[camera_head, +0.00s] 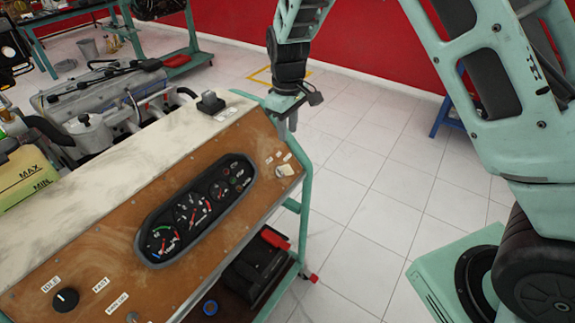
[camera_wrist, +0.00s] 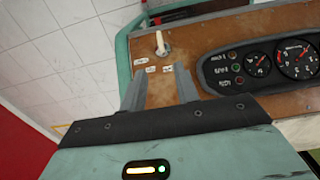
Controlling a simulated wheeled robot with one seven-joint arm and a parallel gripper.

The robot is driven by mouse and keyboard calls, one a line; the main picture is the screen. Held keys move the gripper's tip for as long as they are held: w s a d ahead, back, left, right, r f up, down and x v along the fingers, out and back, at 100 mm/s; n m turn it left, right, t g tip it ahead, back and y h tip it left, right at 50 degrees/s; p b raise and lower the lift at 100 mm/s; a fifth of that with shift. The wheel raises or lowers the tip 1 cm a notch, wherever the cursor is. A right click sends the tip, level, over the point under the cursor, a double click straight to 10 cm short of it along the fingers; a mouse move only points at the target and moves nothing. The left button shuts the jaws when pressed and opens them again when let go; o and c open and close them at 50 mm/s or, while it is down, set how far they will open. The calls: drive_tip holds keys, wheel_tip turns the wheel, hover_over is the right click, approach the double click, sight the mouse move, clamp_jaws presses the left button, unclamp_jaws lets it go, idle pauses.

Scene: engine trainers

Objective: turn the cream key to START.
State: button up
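The cream key (camera_head: 286,170) sits in the upper right corner of the brown instrument panel (camera_head: 120,248), beside small white labels. In the wrist view the key (camera_wrist: 161,43) stands out from the panel, beyond my fingertips. My gripper (camera_head: 291,122) hangs above and behind the panel's right end in the head view, apart from the key. In the wrist view my gripper (camera_wrist: 160,72) is open and empty, its two fingers spread with the panel showing between them. The label text by the key is too small to read.
A black gauge cluster (camera_head: 195,208) is set in the panel, with a black knob (camera_head: 65,299) at lower left. A small black block (camera_head: 210,102) stands on the cream top ledge. An engine (camera_head: 110,112) lies behind. Open tiled floor (camera_head: 350,205) is to the right.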

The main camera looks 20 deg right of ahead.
sight(288, 168)
wheel_tip(288, 168, down, 14)
drive_tip(key=p, duration=0.3)
drive_tip(key=shift+s, duration=0.1)
clamp_jaws()
